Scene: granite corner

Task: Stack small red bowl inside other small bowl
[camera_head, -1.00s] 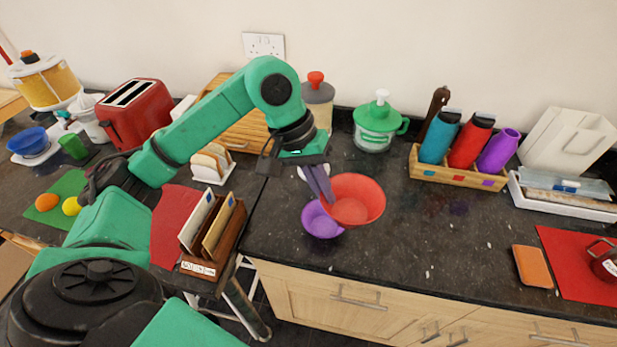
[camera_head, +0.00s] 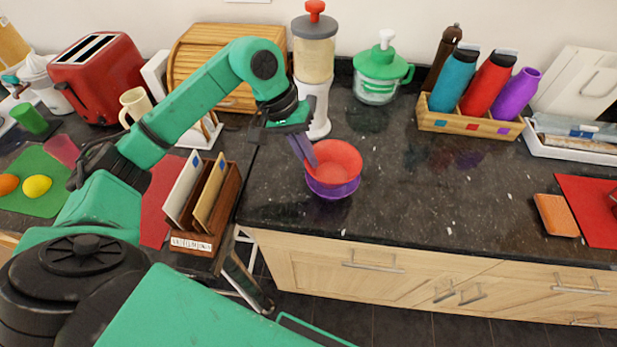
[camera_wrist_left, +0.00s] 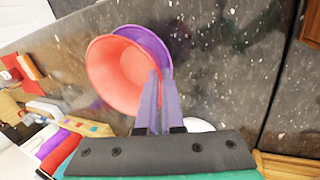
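The small red bowl (camera_head: 336,158) is upright, directly over the small purple bowl (camera_head: 334,188) on the dark granite counter. In the head view its lower part hides most of the purple bowl's inside. The left wrist view shows the red bowl (camera_wrist_left: 115,75) overlapping the purple bowl (camera_wrist_left: 150,42), whose rim shows beyond it. I cannot tell whether the red bowl rests in it or hangs just above. My left gripper (camera_head: 312,162) has its purple-grey fingers close together on the red bowl's left rim. My right gripper is not in view.
Behind the bowls stand a grey-lidded jar (camera_head: 314,55) on a white stand and a green-lidded dispenser (camera_head: 380,75). A wooden bottle rack (camera_head: 470,124) is to the right. A letter holder (camera_head: 200,215) is to the left.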

